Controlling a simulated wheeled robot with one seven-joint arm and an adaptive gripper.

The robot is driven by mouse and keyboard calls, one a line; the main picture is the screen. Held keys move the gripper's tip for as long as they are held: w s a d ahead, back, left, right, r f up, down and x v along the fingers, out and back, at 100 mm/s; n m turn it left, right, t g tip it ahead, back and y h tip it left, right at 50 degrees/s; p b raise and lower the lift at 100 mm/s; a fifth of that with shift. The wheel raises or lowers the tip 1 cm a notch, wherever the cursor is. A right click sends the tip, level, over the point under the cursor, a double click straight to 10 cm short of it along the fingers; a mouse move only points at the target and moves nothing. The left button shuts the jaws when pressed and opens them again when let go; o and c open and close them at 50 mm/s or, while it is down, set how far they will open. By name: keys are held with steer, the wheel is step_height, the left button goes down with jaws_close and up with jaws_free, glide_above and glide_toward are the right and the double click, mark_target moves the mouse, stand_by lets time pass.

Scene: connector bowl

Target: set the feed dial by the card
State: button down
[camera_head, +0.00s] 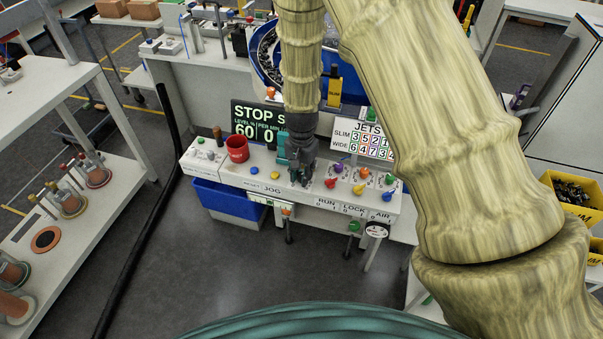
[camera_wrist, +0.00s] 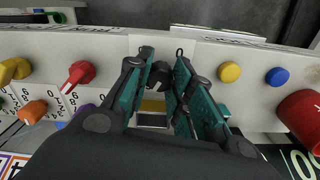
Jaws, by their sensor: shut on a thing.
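My gripper (camera_head: 299,181) reaches down onto the front control panel (camera_head: 232,172). In the wrist view its teal-padded fingers (camera_wrist: 162,68) are closed on a black dial (camera_wrist: 158,75) with a white mark. I take this as the feed dial; its label and scale are not readable, and the gripper covers it in the head view. The white JETS card (camera_head: 362,139) stands behind the panel, with SLIM and WIDE rows of coloured numbers; my arm hides its right end. A dark display (camera_head: 252,122) reads STOP and 60, partly covered by my arm.
Red (camera_head: 330,183), yellow (camera_head: 359,189) and blue (camera_head: 383,196) knobs sit right of my gripper, with others behind them. Yellow (camera_wrist: 229,72) and blue (camera_wrist: 277,76) buttons and a red cup (camera_head: 237,149) are on the other side. A blue bin (camera_head: 228,201) hangs below.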

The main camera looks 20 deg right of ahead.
mark_target(301, 175)
steer(key=c, duration=1.2)
jaws_free()
steer(key=shift+r, duration=0.1)
step_height(301, 175, up, 12)
